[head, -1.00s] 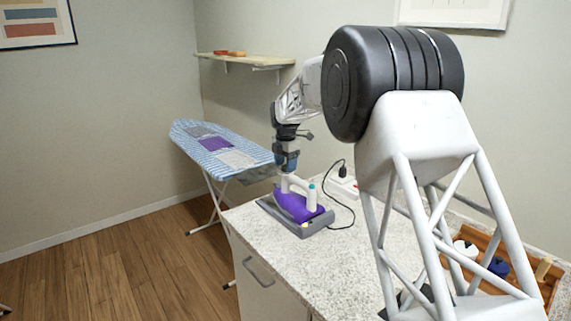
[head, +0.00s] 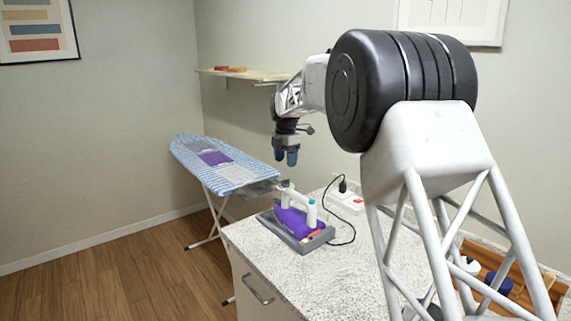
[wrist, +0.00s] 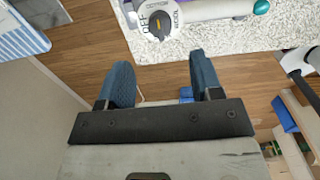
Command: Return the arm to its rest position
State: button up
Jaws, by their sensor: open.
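My gripper (head: 286,158) hangs above and slightly left of the iron, fingers down, apart from it. Its two blue fingers also show in the wrist view (wrist: 162,85), spread wide with nothing between them. The purple iron (head: 298,219) with a white handle rests on a grey tray-like stand (head: 283,235) at the counter's left end. In the wrist view, the iron's OFF/COOL dial (wrist: 158,22) shows at the top.
The counter (head: 350,265) carries a white power strip (head: 345,200) with a black cord. An ironing board (head: 222,163) stands left behind it. A wall shelf (head: 243,75) holds small red items. A wooden tray (head: 497,265) sits at the right.

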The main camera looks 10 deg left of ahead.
dwell(0.3)
jog(key=s+d+r+m, duration=0.3)
jog(key=s+d+m, duration=0.3)
jog(key=s, duration=0.4)
jog(key=s+d+r+m+t, duration=0.1)
jog(key=s+d+r+m, duration=0.15)
jog(key=s+d, duration=0.65)
jog(key=s+d+r+m, duration=0.3)
jog(key=s+d+m, duration=0.3)
jog(key=s, duration=0.5)
jog(key=s+d+f+m, duration=0.3)
jog(key=s+f+m, duration=0.1)
jog(key=s, duration=0.6)
jog(key=s+d+f+m+t, duration=0.1)
jog(key=s+d+f+m, duration=0.2)
jog(key=s, duration=0.8)
jog(key=s+d+f+m, duration=0.3)
jog(key=s+m, duration=0.3)
jog(key=s, duration=0.5)
jog(key=shift+s+d+f+t, duration=0.15)
jog(key=shift+d+f+t, duration=0.15)
jog(key=shift+f, duration=0.55)
